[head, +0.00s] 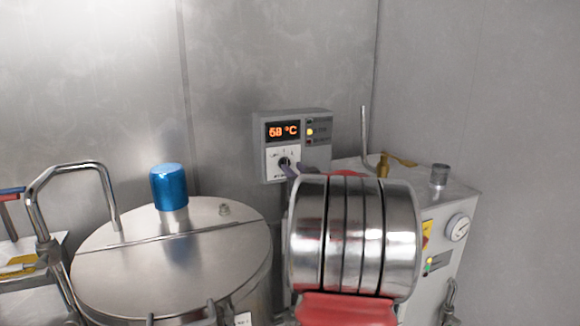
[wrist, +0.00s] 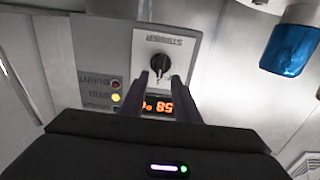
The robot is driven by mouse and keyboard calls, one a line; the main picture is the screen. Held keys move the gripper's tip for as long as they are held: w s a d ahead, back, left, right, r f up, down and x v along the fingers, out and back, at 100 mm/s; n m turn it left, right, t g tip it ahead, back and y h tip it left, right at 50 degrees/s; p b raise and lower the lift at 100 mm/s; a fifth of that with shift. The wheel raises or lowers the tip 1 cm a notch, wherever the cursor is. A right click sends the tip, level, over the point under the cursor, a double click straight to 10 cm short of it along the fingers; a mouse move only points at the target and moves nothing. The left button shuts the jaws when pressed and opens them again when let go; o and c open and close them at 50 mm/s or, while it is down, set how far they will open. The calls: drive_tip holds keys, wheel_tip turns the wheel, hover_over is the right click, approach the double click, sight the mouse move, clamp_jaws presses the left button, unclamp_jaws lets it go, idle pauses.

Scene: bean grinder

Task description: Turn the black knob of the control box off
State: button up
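The grey control box (head: 298,143) is on the back wall, with a lit orange temperature display (head: 283,130). Its black knob (head: 284,162) sits on a white plate below the display, partly covered by my gripper. In the wrist view the box is upside down, and the black knob (wrist: 160,64) shows on its pale plate. My gripper (wrist: 161,76) is open and empty, its two dark fingers apart in front of the display and pointing at the knob. The fingertips are close to the knob; I cannot tell whether they touch it. In the head view the gripper (head: 289,171) is mostly hidden behind my arm.
An amber lamp (head: 310,132) is lit on the box. A steel drum with a lid (head: 130,262) and a blue cap (head: 169,186) stands to the left. A steel machine with a gauge (head: 457,228) is at the right, partly behind my arm.

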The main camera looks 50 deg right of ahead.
sight(287, 163)
drive_tip(key=shift+x, duration=2)
clamp_jaws()
